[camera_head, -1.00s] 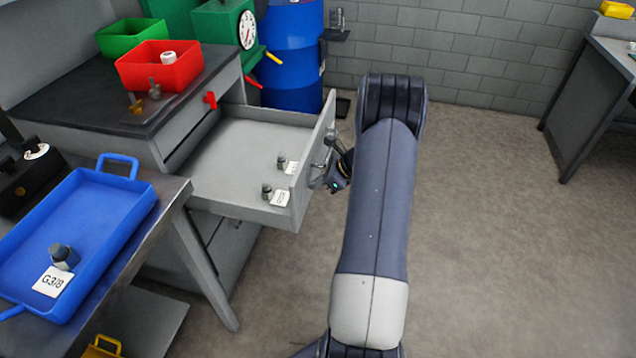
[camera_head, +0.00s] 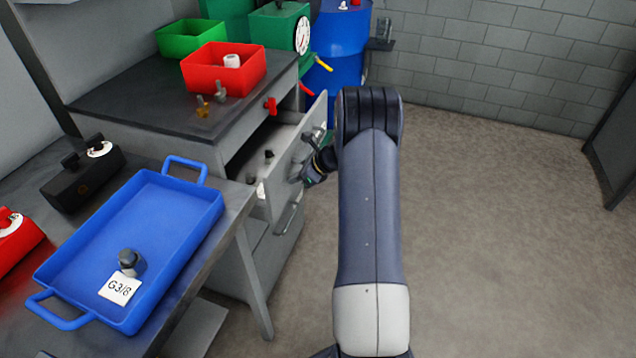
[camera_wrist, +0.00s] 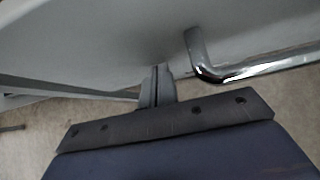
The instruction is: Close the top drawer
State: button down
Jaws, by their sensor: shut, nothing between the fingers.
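The top drawer (camera_head: 289,158) of the grey cabinet stands partly open, with a few small dark fittings inside near its front. My gripper (camera_head: 307,176) is at the outer face of the drawer front, below and beside its handle; my arm hides part of it. In the wrist view my gripper (camera_wrist: 157,88) is shut and empty, its fingertips at the pale drawer front. The chrome handle (camera_wrist: 235,70) is to the right of the fingers, not between them. Whether the fingertips touch the drawer front is hard to tell.
A workbench at left carries a blue tray (camera_head: 90,235) with a fitting and a G3/8 label. A red bin (camera_head: 222,70) and a green bin (camera_head: 190,38) stand on the cabinet top. A blue drum (camera_head: 338,50) stands behind. The floor at right is clear.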

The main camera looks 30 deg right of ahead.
aim_at(287, 165)
jog(key=w+a, duration=0.3)
jog(key=w, duration=0.1)
jog(key=w+a, duration=0.4)
jog(key=shift+w+a+p, duration=0.1)
jog(key=shift+w+p, duration=0.05)
jog(key=shift+p, duration=0.25)
jog(key=shift+w+a+r, duration=0.1)
jog(key=shift+w+a, duration=0.1)
jog(key=shift+w, duration=0.05)
jog(key=shift+w+r, duration=0.1)
jog(key=shift+s+d, duration=0.15)
jog(key=shift+s, duration=0.05)
jog(key=v, duration=0.4)
jog(key=s+f+v, duration=0.1)
jog(key=v, duration=0.3)
jog(key=d+f+v, duration=0.1)
jog(key=v, duration=0.3)
jog(key=shift+s+d+r+b, duration=0.15)
jog(key=shift+s+d+b, duration=0.2)
jog(key=shift+s, duration=0.25)
